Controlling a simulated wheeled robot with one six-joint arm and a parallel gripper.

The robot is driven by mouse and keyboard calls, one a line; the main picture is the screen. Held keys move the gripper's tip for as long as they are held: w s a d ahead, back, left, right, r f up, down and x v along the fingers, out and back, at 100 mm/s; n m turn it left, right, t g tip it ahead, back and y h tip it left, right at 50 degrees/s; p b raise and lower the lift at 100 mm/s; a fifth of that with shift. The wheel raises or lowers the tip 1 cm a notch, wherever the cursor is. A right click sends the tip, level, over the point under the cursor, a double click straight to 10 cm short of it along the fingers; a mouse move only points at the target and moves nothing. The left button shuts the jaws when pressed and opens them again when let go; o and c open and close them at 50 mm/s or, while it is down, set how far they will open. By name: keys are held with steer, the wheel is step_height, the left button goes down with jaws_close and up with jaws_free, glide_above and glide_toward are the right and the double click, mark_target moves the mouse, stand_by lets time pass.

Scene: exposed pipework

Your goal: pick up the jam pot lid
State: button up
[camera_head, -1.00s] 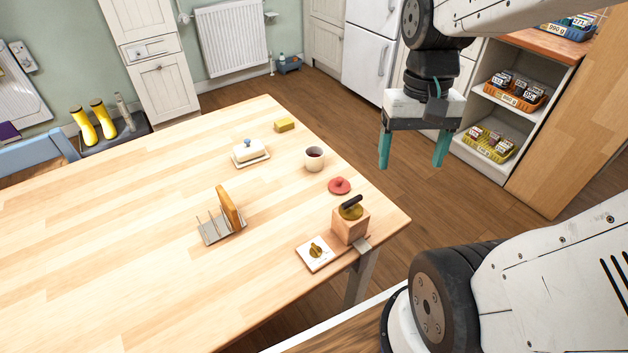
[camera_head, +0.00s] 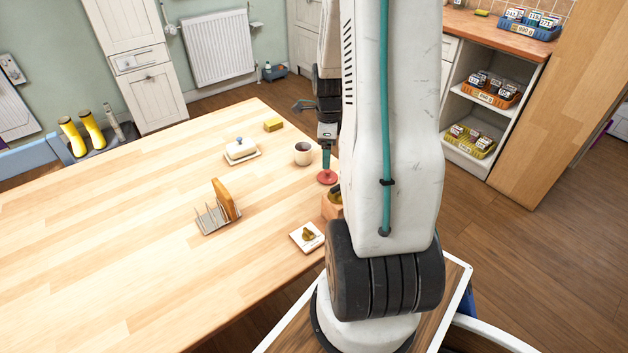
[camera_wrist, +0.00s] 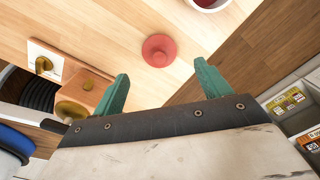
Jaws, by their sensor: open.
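The jam pot lid (camera_head: 327,179) is a red disc with a small knob. It lies flat on the table near the right edge; in the wrist view the lid (camera_wrist: 159,51) shows just beyond the fingertips, between their lines. My gripper (camera_wrist: 162,72) is open and empty, its two teal fingers apart. In the head view one teal finger of my gripper (camera_head: 326,158) appears over the lid; the other finger is hidden by my arm. The gap in height to the lid is hard to judge. The white jam pot (camera_head: 303,155), with dark red contents, stands open just behind the lid.
A wooden block (camera_wrist: 82,102) with a brass top stands near the lid, partly hidden by my arm in the head view. A white plate with a brass knob (camera_head: 306,236), toast rack (camera_head: 215,218), butter dish (camera_head: 240,150) and yellow block (camera_head: 273,125) are on the table.

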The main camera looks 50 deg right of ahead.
mark_target(328, 175)
steer(key=shift+d+f, duration=0.15)
steer(key=shift+f, duration=0.05)
step_height(328, 175, down, 7)
steer(key=shift+s+f, duration=0.1)
steer(key=shift+f, duration=0.1)
steer(key=c, duration=0.9)
